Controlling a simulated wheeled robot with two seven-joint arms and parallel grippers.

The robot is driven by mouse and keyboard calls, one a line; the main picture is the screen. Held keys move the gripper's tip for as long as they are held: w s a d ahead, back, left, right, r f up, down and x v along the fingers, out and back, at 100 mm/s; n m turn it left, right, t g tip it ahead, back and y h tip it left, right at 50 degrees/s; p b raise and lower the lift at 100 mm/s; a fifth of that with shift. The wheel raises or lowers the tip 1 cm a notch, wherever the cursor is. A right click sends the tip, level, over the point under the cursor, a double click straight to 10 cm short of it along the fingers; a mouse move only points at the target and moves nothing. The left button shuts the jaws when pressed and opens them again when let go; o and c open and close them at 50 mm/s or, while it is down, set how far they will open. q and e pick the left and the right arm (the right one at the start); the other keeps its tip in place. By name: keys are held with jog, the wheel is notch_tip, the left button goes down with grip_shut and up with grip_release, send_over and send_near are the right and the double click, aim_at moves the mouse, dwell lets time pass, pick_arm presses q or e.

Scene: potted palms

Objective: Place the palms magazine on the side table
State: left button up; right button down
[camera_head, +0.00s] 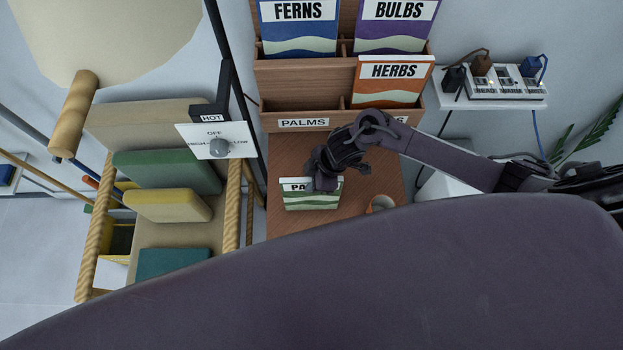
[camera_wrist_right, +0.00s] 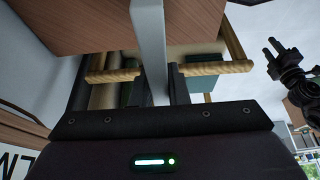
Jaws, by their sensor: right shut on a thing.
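The palms magazine (camera_head: 312,199), green and white with "PA" readable, stands roughly upright over the wooden side table (camera_head: 280,230). My right gripper (camera_head: 325,178) is shut on its upper edge and covers part of the title. In the right wrist view the magazine (camera_wrist_right: 151,45) is a thin pale strip seen edge-on between the fingers (camera_wrist_right: 160,85). I cannot tell whether its lower edge touches the table. My left gripper (camera_wrist_right: 271,57) shows at the right of the wrist view, its fingers apart and empty; the head view does not show it.
A wooden rack (camera_head: 300,85) behind holds ferns, bulbs and herbs magazines; its PALMS slot looks empty. An orange cup (camera_head: 381,203) stands right of the magazine. A rope-wrapped rack with cushions (camera_head: 166,172) is at left, a power strip (camera_head: 500,82) at right.

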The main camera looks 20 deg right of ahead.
jog(key=shift+f, duration=0.15)
jog(key=c, duration=1.4)
grip_release()
jog(key=v, duration=1.2)
jog(key=shift+s, duration=0.1)
